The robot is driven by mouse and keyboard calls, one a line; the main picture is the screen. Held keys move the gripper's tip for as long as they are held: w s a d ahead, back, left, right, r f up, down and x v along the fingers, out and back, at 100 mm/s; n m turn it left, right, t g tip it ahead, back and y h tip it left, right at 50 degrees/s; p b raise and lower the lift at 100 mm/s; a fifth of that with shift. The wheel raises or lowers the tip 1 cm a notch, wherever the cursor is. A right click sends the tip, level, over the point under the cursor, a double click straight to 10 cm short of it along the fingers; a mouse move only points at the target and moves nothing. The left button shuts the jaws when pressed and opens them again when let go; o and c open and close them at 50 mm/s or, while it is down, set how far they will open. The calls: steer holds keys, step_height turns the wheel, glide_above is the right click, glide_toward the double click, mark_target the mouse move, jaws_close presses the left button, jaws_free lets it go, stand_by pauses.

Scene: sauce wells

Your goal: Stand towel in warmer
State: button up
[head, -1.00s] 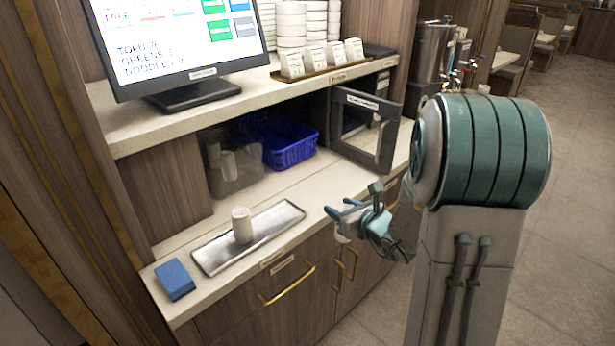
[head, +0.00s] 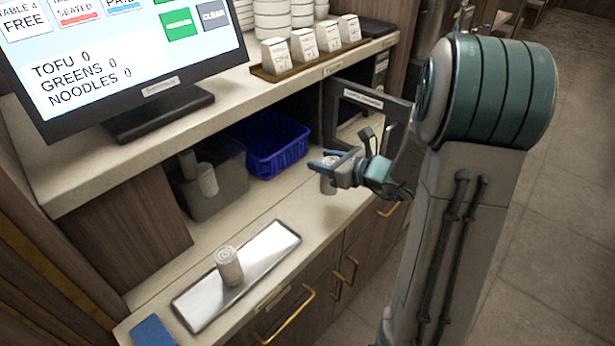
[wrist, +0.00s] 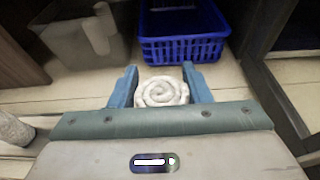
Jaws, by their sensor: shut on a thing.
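My gripper (head: 326,166) is shut on a white rolled towel (head: 327,184), above the counter and in front of the warmer. In the wrist view, the towel (wrist: 161,92) stands between the two blue fingers, its spiral end facing the camera. The warmer's dark door (head: 372,112) is swung open, with a label along its top. My gripper is just left of this door, and my arm partly hides it. The warmer's interior is mostly hidden. Another rolled towel (head: 229,268) stands upright on a metal tray (head: 275,246).
A blue basket (head: 277,150) stands left of the warmer. Beside it is a grey bin (head: 228,190) with a white roll (head: 207,180) in it. A blue block (head: 153,331) lies at the front left. A shelf with a monitor (head: 130,60) overhangs the counter.

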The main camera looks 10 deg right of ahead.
steer(key=shift+w+a+f+p, duration=0.15)
steer(key=shift+w+a+f, duration=0.4)
steer(key=shift+f, duration=0.6)
steer(key=shift+w+a+f+p, duration=0.15)
steer(key=shift+w+a+f, duration=0.25)
steer(key=shift+a+f, duration=0.55)
steer(key=shift+w+a+f+p, duration=0.15)
steer(key=shift+w+a+f, duration=0.3)
steer(key=shift+f, duration=0.9)
steer(key=shift+d, duration=0.1)
steer(key=shift+f, duration=0.2)
steer(key=o, duration=1.1)
steer(key=shift+r, duration=0.1)
